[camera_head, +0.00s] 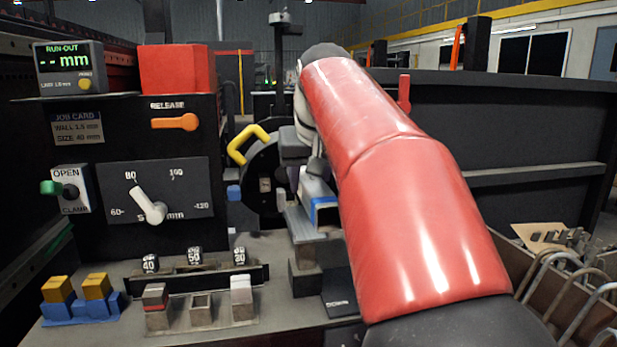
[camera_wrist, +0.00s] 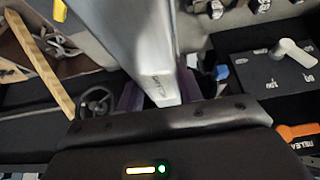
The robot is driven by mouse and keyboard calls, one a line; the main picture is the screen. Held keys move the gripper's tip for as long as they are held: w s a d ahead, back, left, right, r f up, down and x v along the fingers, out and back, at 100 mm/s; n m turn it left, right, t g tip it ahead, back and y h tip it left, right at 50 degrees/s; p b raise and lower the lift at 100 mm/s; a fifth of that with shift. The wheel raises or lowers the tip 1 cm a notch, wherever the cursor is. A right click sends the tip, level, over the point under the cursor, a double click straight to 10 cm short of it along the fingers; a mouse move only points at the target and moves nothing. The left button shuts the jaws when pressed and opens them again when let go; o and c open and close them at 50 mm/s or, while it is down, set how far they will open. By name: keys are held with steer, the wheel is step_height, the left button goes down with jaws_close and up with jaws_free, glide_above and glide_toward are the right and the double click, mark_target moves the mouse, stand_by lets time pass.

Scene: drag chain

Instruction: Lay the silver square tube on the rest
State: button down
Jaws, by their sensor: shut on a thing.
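In the head view my gripper (camera_head: 294,148) is partly hidden behind my red arm. A grey support (camera_head: 302,228), which looks like the rest, stands on a dark block just below the tube's near end. I cannot tell whether tube and support touch. My arm hides the right side of this area.
A black panel with a dial (camera_head: 150,205) and an orange release lever (camera_head: 175,122) stands at left. A chuck with a yellow handle (camera_head: 248,144) is behind the tube. Small sockets (camera_head: 200,308) and blue-yellow blocks (camera_head: 78,298) lie in front. A bin with wire loops (camera_head: 560,290) is at right.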

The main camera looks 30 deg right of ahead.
steer(key=shift+w+d+f+p, duration=0.25)
steer(key=shift+w+f, duration=0.35)
steer(key=shift+w, duration=0.45)
steer(key=shift+w+d+f+p, duration=0.1)
steer(key=shift+w+d+f, duration=0.4)
steer(key=shift+w, duration=0.55)
steer(key=shift+w+d+f+p, duration=0.2)
steer(key=shift+w+f, duration=0.5)
steer(key=shift+w, duration=0.35)
steer(key=shift+w+f, duration=0.2)
steer(key=shift+f, duration=0.1)
steer(key=shift+f+b, duration=1.05)
steer(key=shift+f, duration=0.25)
steer(key=shift+s+f, duration=0.1)
steer(key=c, duration=0.8)
jaws_free()
steer(key=shift+c, duration=0.2)
steer(key=shift+f, duration=0.1)
